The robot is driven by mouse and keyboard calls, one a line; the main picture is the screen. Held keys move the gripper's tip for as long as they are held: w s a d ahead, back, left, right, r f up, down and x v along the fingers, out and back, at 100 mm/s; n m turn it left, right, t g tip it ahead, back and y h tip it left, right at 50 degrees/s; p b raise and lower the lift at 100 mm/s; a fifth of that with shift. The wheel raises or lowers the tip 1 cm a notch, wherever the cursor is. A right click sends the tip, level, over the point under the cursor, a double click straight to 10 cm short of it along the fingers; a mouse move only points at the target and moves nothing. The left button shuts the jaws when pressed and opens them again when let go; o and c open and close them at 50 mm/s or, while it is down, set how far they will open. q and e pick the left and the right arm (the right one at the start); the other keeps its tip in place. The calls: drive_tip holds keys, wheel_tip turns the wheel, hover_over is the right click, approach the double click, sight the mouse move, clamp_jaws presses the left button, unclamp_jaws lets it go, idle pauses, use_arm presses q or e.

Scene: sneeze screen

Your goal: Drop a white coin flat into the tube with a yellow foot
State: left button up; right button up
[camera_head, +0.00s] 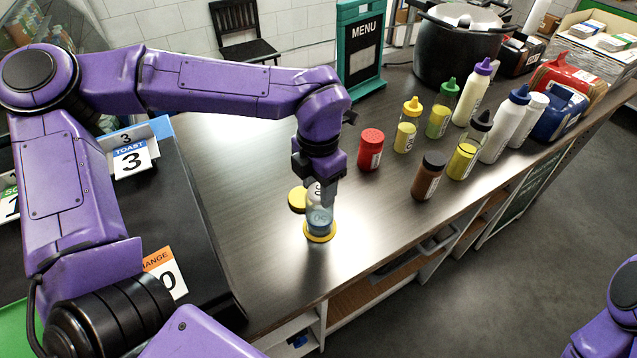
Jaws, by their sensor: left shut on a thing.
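A clear tube (319,218) stands upright on the dark wooden counter (260,270), with a yellow foot (320,237) at its base. Something blue shows in its lower part. My left gripper (318,190) points down right at the tube's top. It is shut on a small pale piece with a dark mark, which looks like the white coin (316,189). The fingers partly hide the coin and the tube's mouth, so I cannot tell whether the coin is flat or inside the rim. My right gripper is out of view.
A yellow disc (297,199) lies just behind and left of the tube. A red-capped shaker (371,149), a brown bottle (428,177) and several sauce bottles stand to the right. A black surface (150,220) with number cards is at left. The counter's front is clear.

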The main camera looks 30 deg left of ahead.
sight(318, 192)
use_arm(q)
drive_tip(key=shift+f, duration=0.4)
drive_tip(key=o, duration=1.1)
wheel_tip(318, 192, up, 11)
drive_tip(key=b, duration=0.2)
drive_tip(key=shift+f, duration=0.2)
drive_tip(key=shift+f, duration=0.1)
